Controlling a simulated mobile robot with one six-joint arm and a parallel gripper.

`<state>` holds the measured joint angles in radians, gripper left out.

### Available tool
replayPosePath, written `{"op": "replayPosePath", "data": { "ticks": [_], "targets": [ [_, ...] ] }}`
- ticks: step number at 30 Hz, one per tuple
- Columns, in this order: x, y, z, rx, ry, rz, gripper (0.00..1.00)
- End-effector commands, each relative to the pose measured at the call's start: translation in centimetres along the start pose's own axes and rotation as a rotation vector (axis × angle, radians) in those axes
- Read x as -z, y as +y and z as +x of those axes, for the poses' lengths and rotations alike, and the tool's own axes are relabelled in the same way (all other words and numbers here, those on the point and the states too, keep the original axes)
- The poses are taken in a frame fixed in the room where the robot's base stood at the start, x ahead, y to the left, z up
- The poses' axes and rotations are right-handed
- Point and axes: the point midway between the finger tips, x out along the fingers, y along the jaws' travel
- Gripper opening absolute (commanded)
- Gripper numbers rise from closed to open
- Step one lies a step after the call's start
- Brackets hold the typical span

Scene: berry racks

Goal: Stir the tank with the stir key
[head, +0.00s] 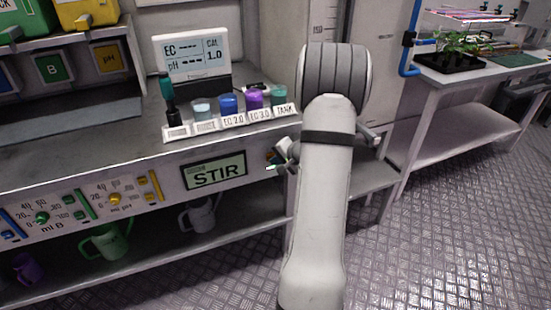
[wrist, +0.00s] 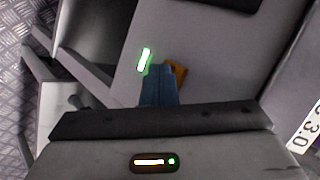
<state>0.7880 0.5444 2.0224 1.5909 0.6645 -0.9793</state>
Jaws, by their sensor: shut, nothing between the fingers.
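A STIR sign (head: 214,175) is on the front face of the bench. Just right of it, my gripper (head: 277,158) is at the bench front, partly hidden by my arm. In the wrist view my gripper (wrist: 158,88) is shut and empty, its blue-grey fingertips against or just in front of an orange piece (wrist: 177,74). That piece may be the stir key; it is mostly hidden, and I cannot tell whether the fingers touch it. A lit green strip (wrist: 144,60) is beside it. A TANK label (head: 285,110) marks a teal cup (head: 279,93) on the bench.
Labelled cups, including a blue one (head: 228,104) and a purple one (head: 254,98), stand on the bench before an EC/pH meter (head: 191,53). Jugs, one green (head: 108,241), stand on the lower shelf. A plant tray (head: 452,62) is on the right table. Open floor lies at right.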

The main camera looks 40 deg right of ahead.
Motion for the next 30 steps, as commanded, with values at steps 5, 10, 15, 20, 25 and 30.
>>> {"op": "replayPosePath", "data": {
  "ticks": [5,10,15,20,25,30],
  "targets": [
    [0.1,-0.1,0.0,0.000,0.001,0.000,0.00],
    [0.0,0.0,0.0,0.000,0.001,0.000,0.00],
    [-0.3,0.4,-0.3,0.000,0.001,0.001,0.00],
    [-0.7,0.9,-0.8,0.001,0.001,-0.001,0.00],
    [-0.9,0.9,-1.2,0.000,0.000,0.000,0.00],
    [-0.9,0.8,-1.2,0.000,0.000,0.000,0.00]
  ]
}}
